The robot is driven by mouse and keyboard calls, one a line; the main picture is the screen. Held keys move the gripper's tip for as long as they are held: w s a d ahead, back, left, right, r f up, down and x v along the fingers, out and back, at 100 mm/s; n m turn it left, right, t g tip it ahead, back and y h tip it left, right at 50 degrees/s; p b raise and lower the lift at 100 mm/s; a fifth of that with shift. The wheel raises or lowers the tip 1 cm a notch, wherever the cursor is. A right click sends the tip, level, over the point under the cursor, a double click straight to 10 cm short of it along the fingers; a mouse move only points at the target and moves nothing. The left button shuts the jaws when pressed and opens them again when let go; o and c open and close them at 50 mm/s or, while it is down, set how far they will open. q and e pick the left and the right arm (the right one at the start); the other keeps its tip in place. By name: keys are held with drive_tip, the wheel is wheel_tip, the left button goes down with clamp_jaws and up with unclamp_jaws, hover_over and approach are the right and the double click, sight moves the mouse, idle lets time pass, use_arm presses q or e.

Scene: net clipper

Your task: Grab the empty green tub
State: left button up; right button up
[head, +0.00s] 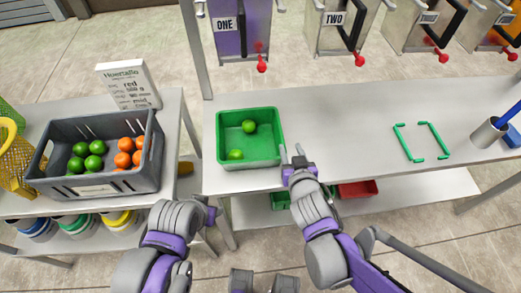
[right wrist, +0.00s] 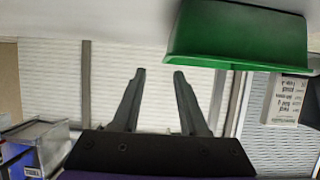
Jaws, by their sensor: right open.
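My left gripper (head: 212,212) is small and unclear, below the table's front edge.
A grey crate (head: 92,190) of green and orange fruits stands on the left table, before a sign (head: 128,85). A red tub (head: 357,189) is on the lower shelf. A green corner outline (head: 422,142) marks the clear table at right, near a grey cup (head: 487,134).

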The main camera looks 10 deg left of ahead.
sight(280, 136)
drive_tip(key=x, duration=0.3)
drive_tip(key=a+b+x, duration=0.1)
drive_tip(key=x, duration=0.2)
drive_tip(key=shift+s+r, duration=0.1)
drive_tip(key=shift+r, duration=0.05)
drive_tip(key=x, duration=0.5)
drive_tip(key=shift+a, duration=0.3)
clamp_jaws()
idle(0.9)
